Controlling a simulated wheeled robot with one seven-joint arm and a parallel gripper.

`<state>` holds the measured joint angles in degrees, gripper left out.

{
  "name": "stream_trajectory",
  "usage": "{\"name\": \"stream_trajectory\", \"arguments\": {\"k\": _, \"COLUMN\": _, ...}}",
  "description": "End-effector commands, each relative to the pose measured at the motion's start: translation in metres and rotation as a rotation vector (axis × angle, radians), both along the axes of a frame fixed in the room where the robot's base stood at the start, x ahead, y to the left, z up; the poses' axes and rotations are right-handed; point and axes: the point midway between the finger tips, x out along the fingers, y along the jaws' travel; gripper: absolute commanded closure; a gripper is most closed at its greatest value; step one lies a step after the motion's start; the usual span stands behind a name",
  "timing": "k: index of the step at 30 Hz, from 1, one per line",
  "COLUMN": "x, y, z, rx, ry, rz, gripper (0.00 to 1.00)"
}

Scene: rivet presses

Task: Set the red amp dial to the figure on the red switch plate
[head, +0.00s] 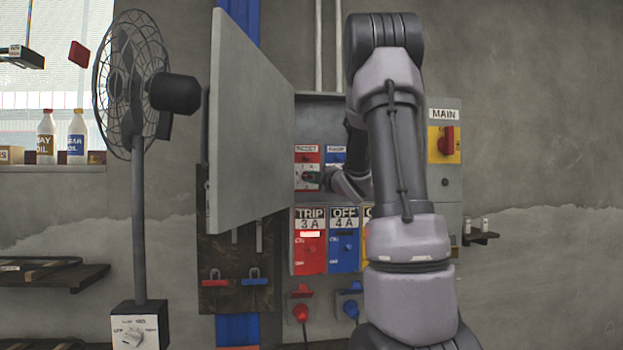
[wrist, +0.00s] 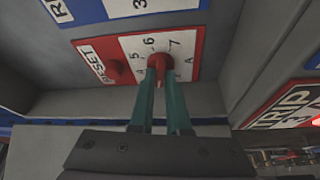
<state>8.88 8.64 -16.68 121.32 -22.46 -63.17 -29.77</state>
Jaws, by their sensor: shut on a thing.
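The red amp dial (wrist: 157,61) sits on a white scale with 5, 6 and 7 legible, on a red-edged panel in the open cabinet. Its panel also shows in the head view (head: 307,157). My gripper (wrist: 160,76) has its two teal fingers shut on the dial's knob, one on each side. In the head view it reaches into the cabinet and my arm hides part of it. I cannot tell which figure the dial points to. The red switch plate (head: 310,222) below the cabinet reads TRIP, 3 A.
A red reset button (wrist: 116,71) is beside the dial. The blue switch plate (head: 344,222) reads OFF, 4 A. The cabinet door (head: 250,120) stands open left of my arm. A fan (head: 130,85) stands farther left. A red MAIN switch (head: 446,142) is at the right.

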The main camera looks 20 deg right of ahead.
Motion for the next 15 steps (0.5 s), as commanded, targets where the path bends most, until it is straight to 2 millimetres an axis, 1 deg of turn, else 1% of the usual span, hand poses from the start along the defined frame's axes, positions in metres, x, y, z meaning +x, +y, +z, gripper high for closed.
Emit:
{"name": "stream_trajectory", "arguments": {"k": 6, "x": -0.0003, "y": -0.0008, "z": -0.0021, "rx": 0.04, "ry": -0.008, "rz": -0.002, "gripper": 1.0}}
{"name": "stream_trajectory", "arguments": {"k": 15, "x": -0.0003, "y": -0.0007, "z": -0.0022, "rx": 0.047, "ry": -0.009, "rz": -0.002, "gripper": 1.0}}
